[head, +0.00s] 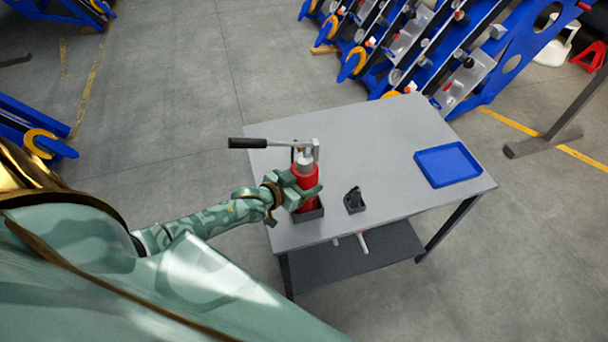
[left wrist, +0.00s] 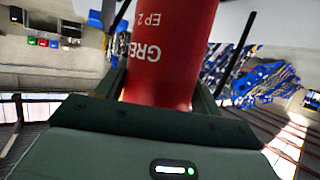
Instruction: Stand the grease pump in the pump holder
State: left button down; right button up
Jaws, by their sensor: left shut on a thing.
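The grease pump (head: 307,174) is a red cylinder with a silver head and a long lever with a black grip pointing left. It stands about upright near the front left of the table. My left gripper (head: 300,190) is shut around its red body. In the left wrist view the red body (left wrist: 170,50) with white lettering fills the space between my fingers. The dark grey pump holder (head: 309,214) is directly below the pump. The pump's lower end appears to be inside the holder's walls, but whether it rests on the bottom is hidden. My right gripper is not in view.
A small dark grey stand with a black item (head: 354,200) is right of the pump on the grey table (head: 350,130). A blue tray (head: 448,165) lies at the right. The table's middle and back are clear. Blue racks (head: 400,50) stand behind.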

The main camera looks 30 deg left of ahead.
pick_arm(q)
jog(key=shift+w+f, duration=0.15)
jog(key=shift+f, duration=0.05)
dwell(0.6)
jog(key=shift+c, duration=1.9)
grip_release()
jog(key=shift+o, duration=1)
jog(key=shift+s+f, duration=0.2)
jog(key=p+v, duration=0.2)
jog(key=v, duration=1.4)
jog(key=shift+p, duration=0.35)
jog(key=shift+s+r, duration=0.1)
